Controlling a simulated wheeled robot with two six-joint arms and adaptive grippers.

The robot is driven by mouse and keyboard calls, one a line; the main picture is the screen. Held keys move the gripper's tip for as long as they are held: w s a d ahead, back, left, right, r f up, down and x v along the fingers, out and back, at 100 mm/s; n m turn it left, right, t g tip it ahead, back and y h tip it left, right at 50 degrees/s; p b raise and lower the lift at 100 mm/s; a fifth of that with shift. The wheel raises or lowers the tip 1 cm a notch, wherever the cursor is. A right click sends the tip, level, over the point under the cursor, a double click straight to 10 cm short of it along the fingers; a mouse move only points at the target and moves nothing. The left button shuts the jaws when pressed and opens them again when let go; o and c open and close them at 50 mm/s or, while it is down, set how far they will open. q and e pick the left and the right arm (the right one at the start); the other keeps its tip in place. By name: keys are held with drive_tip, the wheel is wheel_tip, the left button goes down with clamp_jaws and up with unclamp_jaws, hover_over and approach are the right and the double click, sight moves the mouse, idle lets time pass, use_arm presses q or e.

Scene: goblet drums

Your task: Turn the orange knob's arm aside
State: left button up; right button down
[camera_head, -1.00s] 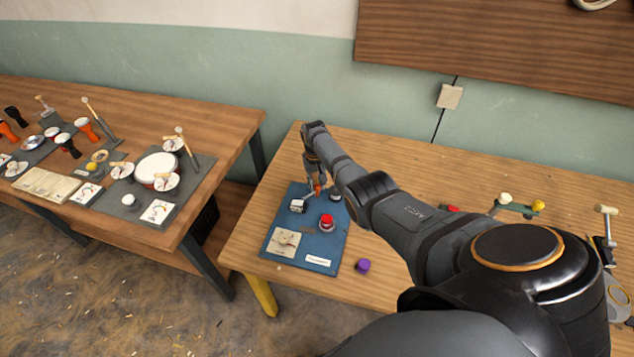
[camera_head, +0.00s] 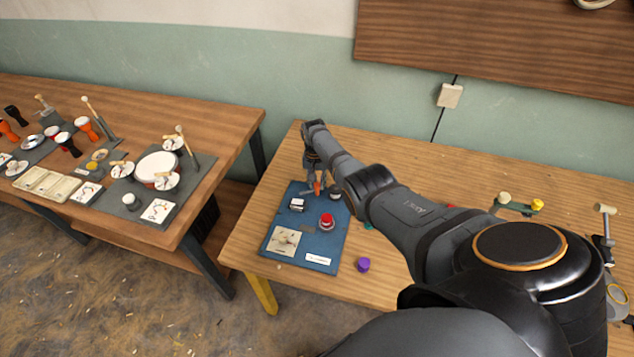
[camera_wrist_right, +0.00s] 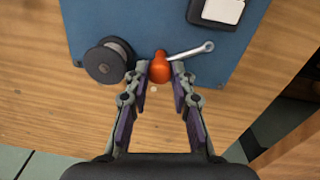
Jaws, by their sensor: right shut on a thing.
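The orange knob (camera_wrist_right: 159,70) stands at the edge of the blue board (camera_head: 284,264), with a slim metal arm (camera_wrist_right: 190,51) reaching from it to the right and slightly up in the right wrist view. My right gripper (camera_wrist_right: 159,75) is shut on the knob, one fingertip on each side. In the head view the right gripper (camera_head: 316,187) is at the far part of the board, and a bit of the orange knob (camera_head: 317,188) shows between its fingers. My left gripper is not in view.
A dark round spool-like piece (camera_wrist_right: 109,61) is close to the left finger. A red button (camera_head: 326,221) and a white-topped block (camera_head: 297,204) are on the board. A purple piece (camera_head: 363,265) lies on the wooden table. Another table with drums (camera_head: 158,168) is at left.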

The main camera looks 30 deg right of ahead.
sight(316, 184)
drive_tip(key=c, duration=1.1)
unclamp_jaws()
drive_tip(key=shift+r, duration=0.1)
drive_tip(key=r, duration=1.1)
drive_tip(key=shift+w+a+r, duration=0.15)
drive_tip(key=shift+w+r, duration=0.05)
drive_tip(key=shift+r, duration=0.2)
